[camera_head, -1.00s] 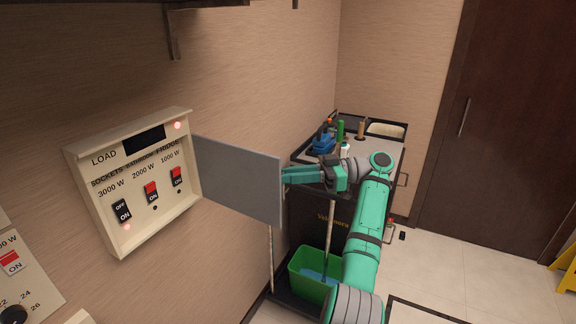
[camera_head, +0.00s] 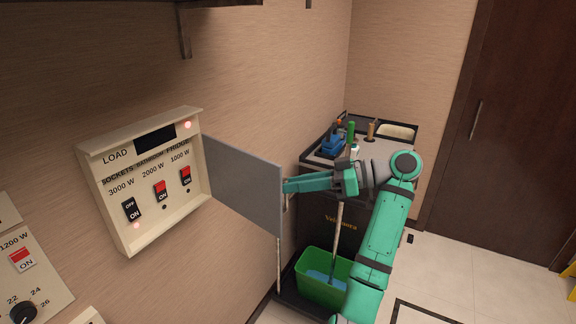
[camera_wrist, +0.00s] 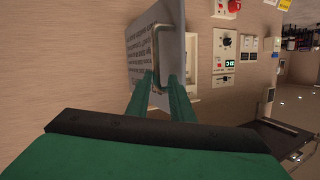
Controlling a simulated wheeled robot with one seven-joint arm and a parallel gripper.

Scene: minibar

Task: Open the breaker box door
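The breaker box (camera_head: 170,222) is a cream box on the wall at left, with a dark display and several switches. Its grey door (camera_head: 243,185) is swung out from the box's right side, leaving the switches exposed. My gripper (camera_head: 287,186) is at the door's free outer edge, on the side facing away from the head camera. In the wrist view, the two green fingers (camera_wrist: 161,77) stand apart beside the door's metal handle (camera_wrist: 168,45). The handle's lower end lies near or between the fingertips; firm contact is unclear. The door's printed face (camera_wrist: 143,48) also shows there.
A cleaning cart (camera_head: 325,218) with bottles and a green bucket (camera_head: 318,284) stands beyond the door, close to my arm. A control panel (camera_head: 40,275) is on the wall at lower left. Floor shows at right, before a dark door (camera_head: 500,130).

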